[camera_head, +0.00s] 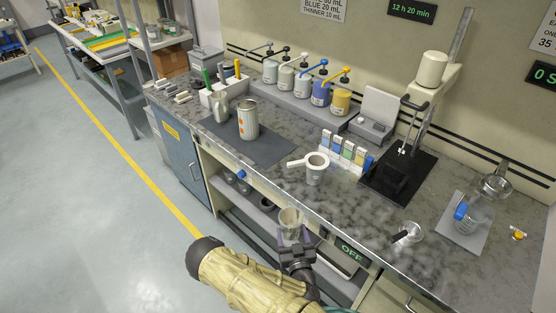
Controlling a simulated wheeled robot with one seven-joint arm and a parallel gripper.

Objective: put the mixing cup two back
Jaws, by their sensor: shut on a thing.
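My gripper (293,241) is shut on a small translucent cup, the mixing cup (291,218). It holds the cup roughly upright at the front of the bench, over the front edge in the picture. No number is readable on the cup. Two dark-looking cups (238,181) stand on the shelf under the worktop, to the left of my gripper. My gripper and forearm hide part of the lower shelf.
The grey worktop (270,190) holds a white strainer cup (316,168), a can (248,120) on a dark mat, several pump bottles (320,92), and a glass jar (474,213). A black "OFF" sign (351,251) is on the bench front. Open shelf (262,212) lies below.

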